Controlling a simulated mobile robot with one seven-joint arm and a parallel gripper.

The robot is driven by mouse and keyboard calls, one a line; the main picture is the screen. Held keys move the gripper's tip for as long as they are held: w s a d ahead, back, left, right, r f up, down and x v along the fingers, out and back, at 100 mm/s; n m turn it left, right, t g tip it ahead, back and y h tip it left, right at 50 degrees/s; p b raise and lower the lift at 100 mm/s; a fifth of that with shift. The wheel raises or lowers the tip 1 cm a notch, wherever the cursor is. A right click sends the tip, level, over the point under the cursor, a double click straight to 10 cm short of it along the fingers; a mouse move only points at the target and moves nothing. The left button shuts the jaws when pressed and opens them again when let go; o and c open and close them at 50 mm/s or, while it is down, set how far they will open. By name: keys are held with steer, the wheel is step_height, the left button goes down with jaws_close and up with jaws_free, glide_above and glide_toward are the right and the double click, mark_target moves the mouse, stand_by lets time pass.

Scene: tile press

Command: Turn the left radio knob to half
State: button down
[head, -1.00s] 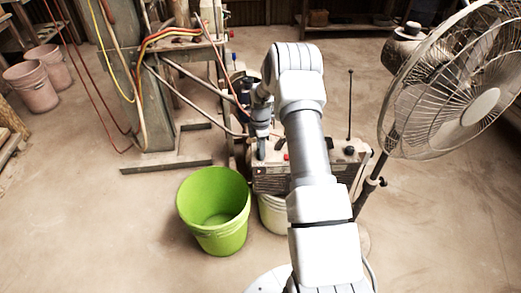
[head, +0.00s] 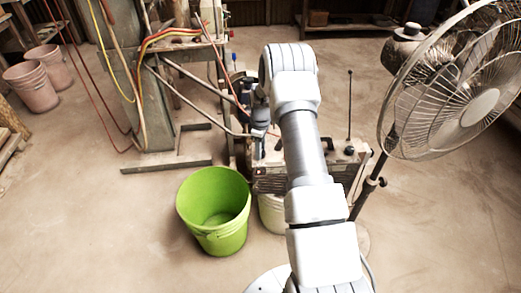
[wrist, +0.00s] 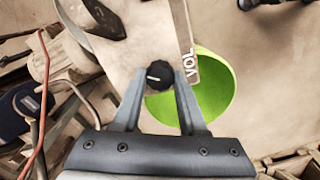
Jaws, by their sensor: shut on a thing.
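The radio (head: 335,172) is a pale box with a dark front grille, standing behind my arm in the head view. Its pale top (wrist: 125,62) shows close up in the wrist view. The left radio knob (wrist: 160,77) is round and black with a short white mark, beside a strip lettered VOL (wrist: 190,62). My gripper (wrist: 158,85) has its two grey fingers shut on the knob, one on each side. In the head view my gripper (head: 258,152) is over the radio's left end, where it hides the knob.
A green bucket (head: 214,211) stands left of the radio, with a white bucket (head: 272,213) beside it. A large fan (head: 455,85) stands close on the right. A thin antenna (head: 350,105) rises from the radio. Machinery with hoses (head: 155,80) is behind left.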

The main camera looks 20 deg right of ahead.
steer(key=m, duration=0.5)
steer(key=shift+m, duration=0.3)
steer(key=m, duration=0.4)
steer(key=shift+m, duration=0.3)
steer(key=m, duration=0.5)
steer(key=shift+d, duration=0.1)
steer(key=m, duration=0.4)
steer(key=shift+m, duration=0.6)
steer(key=shift+c, duration=2.2)
jaws_free()
steer(key=shift+p, duration=0.3)
